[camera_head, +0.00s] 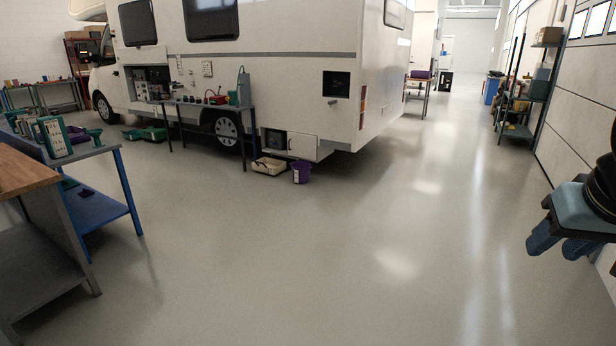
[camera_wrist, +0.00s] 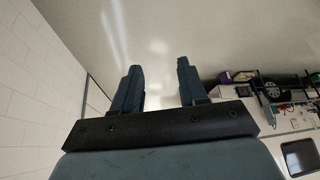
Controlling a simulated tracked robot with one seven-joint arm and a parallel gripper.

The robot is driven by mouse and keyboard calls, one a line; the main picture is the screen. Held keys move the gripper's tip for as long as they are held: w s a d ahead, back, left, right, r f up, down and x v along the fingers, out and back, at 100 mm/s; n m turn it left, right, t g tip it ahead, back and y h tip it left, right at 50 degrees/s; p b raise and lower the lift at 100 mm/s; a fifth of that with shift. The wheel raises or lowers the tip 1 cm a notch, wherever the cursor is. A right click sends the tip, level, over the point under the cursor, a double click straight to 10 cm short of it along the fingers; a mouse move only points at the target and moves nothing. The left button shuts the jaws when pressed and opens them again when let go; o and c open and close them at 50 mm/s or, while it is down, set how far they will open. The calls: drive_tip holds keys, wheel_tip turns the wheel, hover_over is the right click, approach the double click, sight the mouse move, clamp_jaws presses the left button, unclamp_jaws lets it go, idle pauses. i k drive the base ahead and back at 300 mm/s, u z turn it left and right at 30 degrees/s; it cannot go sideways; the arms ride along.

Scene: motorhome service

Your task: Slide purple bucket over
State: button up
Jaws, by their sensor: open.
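The purple bucket (camera_head: 301,172) stands upright on the floor by the rear lower side of the white motorhome (camera_head: 290,70), just right of a beige tray (camera_head: 269,166). It also shows small in the wrist view (camera_wrist: 225,77), near the motorhome. My gripper (camera_wrist: 158,70) is open and empty, its two blue fingers apart with only floor between them. In the head view my gripper (camera_head: 556,244) is at the far right edge, high above the floor and far from the bucket.
A narrow table (camera_head: 203,104) with tools stands along the motorhome. Workbenches (camera_head: 50,215) fill the left side. Shelving (camera_head: 538,90) lines the right wall. The middle floor is clear.

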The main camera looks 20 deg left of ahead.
sight(302, 171)
drive_tip(key=u, duration=0.4)
drive_tip(key=i, duration=1.15)
drive_tip(key=u, duration=0.75)
drive_tip(key=i, duration=1.4)
drive_tip(key=u, duration=0.65)
drive_tip(key=i, duration=4.8)
drive_tip(key=z, duration=0.65)
drive_tip(key=i, duration=1.2)
drive_tip(key=z, duration=0.65)
